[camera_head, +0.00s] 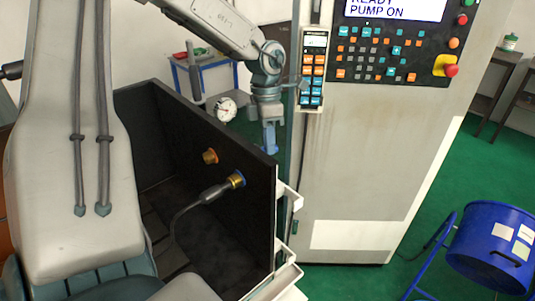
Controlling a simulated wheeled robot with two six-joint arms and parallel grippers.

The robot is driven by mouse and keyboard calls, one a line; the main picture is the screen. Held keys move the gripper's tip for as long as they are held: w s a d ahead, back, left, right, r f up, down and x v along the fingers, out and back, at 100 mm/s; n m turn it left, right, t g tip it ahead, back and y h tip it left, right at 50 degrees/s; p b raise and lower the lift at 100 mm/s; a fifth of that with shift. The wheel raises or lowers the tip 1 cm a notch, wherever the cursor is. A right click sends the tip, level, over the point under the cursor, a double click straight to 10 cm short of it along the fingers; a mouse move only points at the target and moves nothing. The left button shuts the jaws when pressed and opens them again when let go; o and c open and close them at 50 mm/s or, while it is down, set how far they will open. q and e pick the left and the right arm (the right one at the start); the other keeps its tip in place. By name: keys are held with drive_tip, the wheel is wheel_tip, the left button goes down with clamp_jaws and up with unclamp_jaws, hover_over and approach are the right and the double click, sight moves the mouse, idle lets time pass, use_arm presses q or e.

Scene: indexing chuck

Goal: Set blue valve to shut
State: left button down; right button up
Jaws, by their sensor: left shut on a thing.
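My left gripper (268,112) hangs down at the end of its arm, just beyond the top edge of the black panel. It is shut on a blue piece (269,138), which looks like the handle of the blue valve. The lower end of this piece is close to the panel's edge, and the valve's body is hidden. The handle's exact angle is hard to tell. My right gripper is not in view.
A gauge (225,110) stands behind. A control cabinet (360,170) and handheld keypad (313,70) are right of the gripper. A blue drum (490,245) stands lower right.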

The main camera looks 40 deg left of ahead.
use_arm(q)
drive_tip(key=shift+d+f+m+b, duration=0.25)
drive_tip(key=shift+m+b, duration=0.75)
drive_tip(key=shift+b, duration=0.1)
drive_tip(key=shift+s+d+r+m+b, duration=0.1)
drive_tip(key=shift+s+d+m+b, duration=0.1)
drive_tip(key=shift+m+b, duration=0.25)
drive_tip(key=shift+s+r+m+g, duration=0.15)
drive_tip(key=shift+m+g, duration=0.15)
drive_tip(key=shift+m, duration=0.15)
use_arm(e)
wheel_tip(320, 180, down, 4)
use_arm(q)
drive_tip(key=m+p, duration=0.1)
drive_tip(key=p, duration=0.1)
drive_tip(key=m+p, duration=0.1)
drive_tip(key=p, duration=0.2)
drive_tip(key=s+m+y+p, duration=0.1)
drive_tip(key=p, duration=0.2)
drive_tip(key=shift+d+r+m, duration=0.4)
drive_tip(key=shift+f+m+p, duration=0.25)
drive_tip(key=shift+m+p, duration=0.05)
drive_tip(key=shift+p, duration=0.5)
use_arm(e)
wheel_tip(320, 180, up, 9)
